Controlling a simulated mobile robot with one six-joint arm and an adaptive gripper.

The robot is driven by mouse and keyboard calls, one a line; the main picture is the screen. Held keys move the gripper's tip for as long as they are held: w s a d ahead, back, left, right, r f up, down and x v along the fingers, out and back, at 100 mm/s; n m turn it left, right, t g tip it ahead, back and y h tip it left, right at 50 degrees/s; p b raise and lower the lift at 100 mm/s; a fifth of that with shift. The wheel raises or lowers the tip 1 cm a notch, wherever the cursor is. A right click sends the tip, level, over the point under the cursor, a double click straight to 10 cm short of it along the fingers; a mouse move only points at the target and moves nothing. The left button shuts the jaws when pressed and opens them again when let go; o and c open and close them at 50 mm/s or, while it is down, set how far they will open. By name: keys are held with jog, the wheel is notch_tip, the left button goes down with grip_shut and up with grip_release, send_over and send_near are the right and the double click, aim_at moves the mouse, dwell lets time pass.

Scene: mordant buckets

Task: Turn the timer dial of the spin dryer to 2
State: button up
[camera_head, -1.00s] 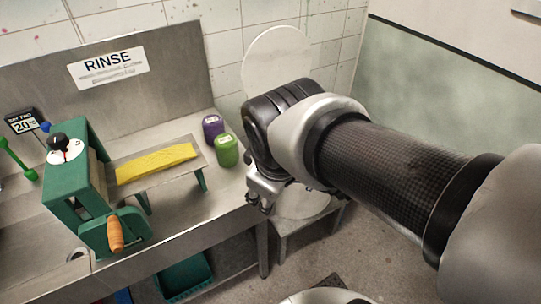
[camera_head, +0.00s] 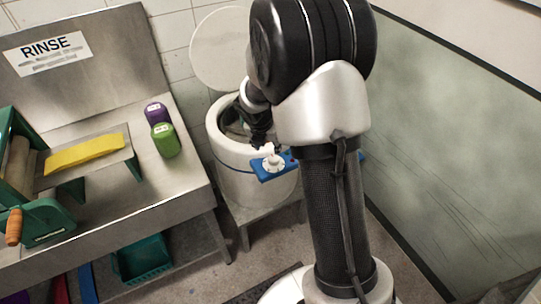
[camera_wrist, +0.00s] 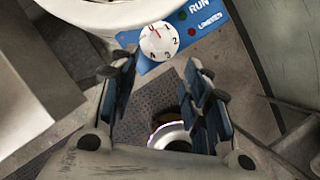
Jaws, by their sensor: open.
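The spin dryer (camera_head: 232,180) is a white round tub on a low stand, its round lid (camera_head: 220,48) raised behind it. Its blue control panel (camera_head: 264,176) juts out at the front and carries the white timer dial (camera_head: 273,163). In the wrist view the dial (camera_wrist: 159,41) shows numbers around its face, with a red 0 near the top; which number is set I cannot tell. My gripper (camera_wrist: 160,76) is open and empty. Its fingers lie either side of the dial in the picture, with the dial beyond the tips. In the head view my gripper (camera_head: 262,138) is just above the dial.
A green crate (camera_head: 141,257) is below. A wall (camera_head: 440,130) closes the right side.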

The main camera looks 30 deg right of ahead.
aim_at(273, 158)
jog(key=b+x, duration=0.5)
jog(key=x, duration=1)
jog(key=shift+b, duration=0.3)
jog(key=shift+c, duration=0.3)
jog(key=c, duration=0.7)
